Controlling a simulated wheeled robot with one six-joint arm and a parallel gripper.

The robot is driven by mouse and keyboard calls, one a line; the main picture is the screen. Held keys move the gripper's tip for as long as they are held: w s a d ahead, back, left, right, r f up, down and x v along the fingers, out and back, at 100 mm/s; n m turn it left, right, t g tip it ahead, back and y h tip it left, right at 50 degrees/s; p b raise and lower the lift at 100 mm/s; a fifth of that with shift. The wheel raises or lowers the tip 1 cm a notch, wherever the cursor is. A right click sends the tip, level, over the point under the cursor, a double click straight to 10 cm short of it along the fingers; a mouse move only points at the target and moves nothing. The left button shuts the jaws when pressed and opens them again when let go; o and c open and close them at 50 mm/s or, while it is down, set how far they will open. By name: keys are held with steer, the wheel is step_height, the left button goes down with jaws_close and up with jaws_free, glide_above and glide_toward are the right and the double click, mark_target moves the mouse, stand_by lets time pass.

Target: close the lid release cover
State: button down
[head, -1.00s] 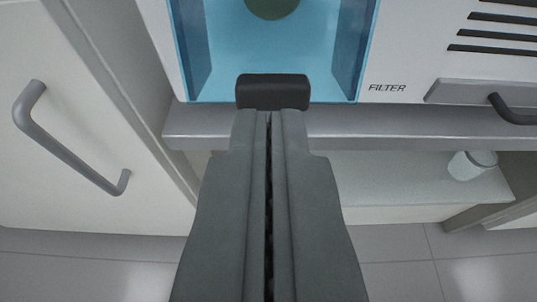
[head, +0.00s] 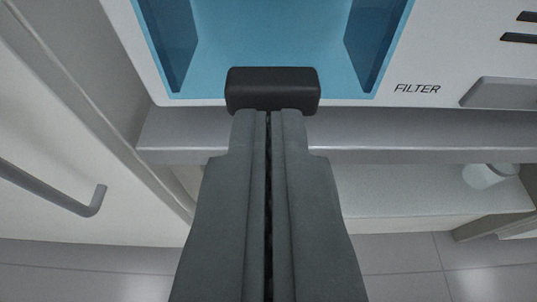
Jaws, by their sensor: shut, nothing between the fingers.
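A tinted blue, see-through panel (head: 265,35), which looks like the cover, fills the top middle of the head view in a white machine front. A black block-like tab (head: 272,90) sits at its lower edge. My gripper (head: 270,113) is shut and empty, pointing up the picture, with its fingertips right at the lower edge of the black tab. I cannot tell whether they touch it. The top of the blue panel is out of frame, and I cannot tell how far it stands open.
A grey ledge (head: 420,133) runs below the machine front. The word FILTER and a grey pull (head: 500,92) are to the right. A white cabinet door with a bar handle (head: 50,190) is on the left. A small white cup (head: 488,175) stands on a lower shelf.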

steer(key=shift+w+f, duration=0.45)
steer(key=shift+f, duration=0.05)
steer(key=shift+w+r, duration=0.1)
steer(key=shift+r, duration=0.05)
steer(key=shift+r, duration=0.7)
